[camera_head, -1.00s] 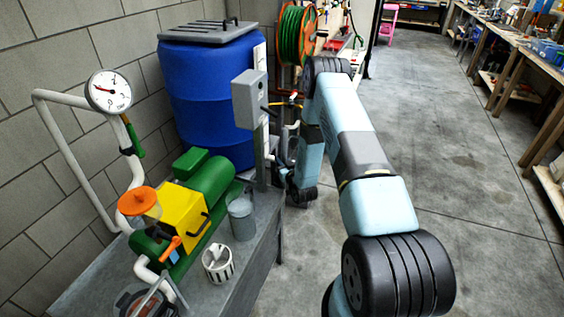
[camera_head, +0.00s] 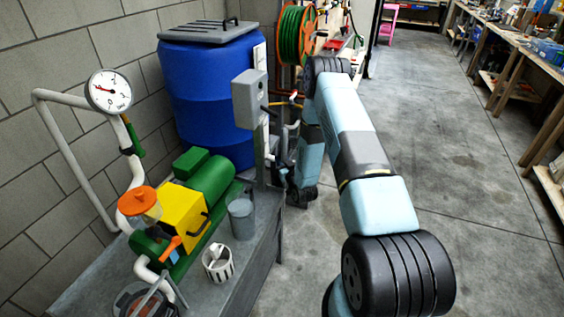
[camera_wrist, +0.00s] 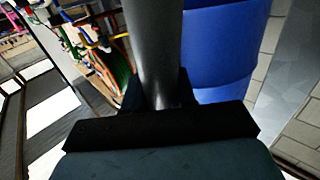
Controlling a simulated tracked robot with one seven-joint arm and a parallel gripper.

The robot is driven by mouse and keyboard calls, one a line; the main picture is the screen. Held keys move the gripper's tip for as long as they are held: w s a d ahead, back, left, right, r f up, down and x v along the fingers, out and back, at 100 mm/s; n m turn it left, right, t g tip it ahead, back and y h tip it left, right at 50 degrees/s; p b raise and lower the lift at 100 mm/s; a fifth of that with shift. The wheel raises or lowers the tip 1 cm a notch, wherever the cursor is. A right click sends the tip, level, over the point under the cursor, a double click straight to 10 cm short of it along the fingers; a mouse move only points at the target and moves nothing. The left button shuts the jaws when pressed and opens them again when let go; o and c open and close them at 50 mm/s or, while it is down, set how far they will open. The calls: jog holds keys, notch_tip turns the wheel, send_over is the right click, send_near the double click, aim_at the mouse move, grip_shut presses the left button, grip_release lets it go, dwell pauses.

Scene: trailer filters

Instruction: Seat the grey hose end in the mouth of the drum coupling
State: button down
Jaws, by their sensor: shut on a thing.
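In the wrist view a smooth dark grey cylinder, which looks like the grey hose end (camera_wrist: 155,45), stands out from my gripper (camera_wrist: 160,98). My gripper is shut on it. The blue drum (camera_wrist: 217,45) is close behind the cylinder and to its right. In the head view the blue drum (camera_head: 207,100) stands upright against the wall, with my arm to its right. My gripper is hidden there behind the grey box and post. I cannot make out the drum coupling or its mouth in either view, nor whether the hose end touches it.
A grey box (camera_head: 250,98) on a post stands in front of the drum. A bench (camera_head: 255,240) at the left carries a green and yellow pump (camera_head: 185,208), a cup and a white basket. A hose reel (camera_head: 296,35) is behind.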

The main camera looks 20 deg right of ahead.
jog(key=shift+f, duration=2.65)
jog(key=c, duration=0.8)
grip_release()
jog(key=shift+c, duration=0.2)
jog(key=shift+s, duration=0.1)
jog(key=s+d, duration=0.2)
jog(key=s, duration=1.1)
jog(key=shift+s, duration=0.2)
jog(key=shift+f, duration=0.1)
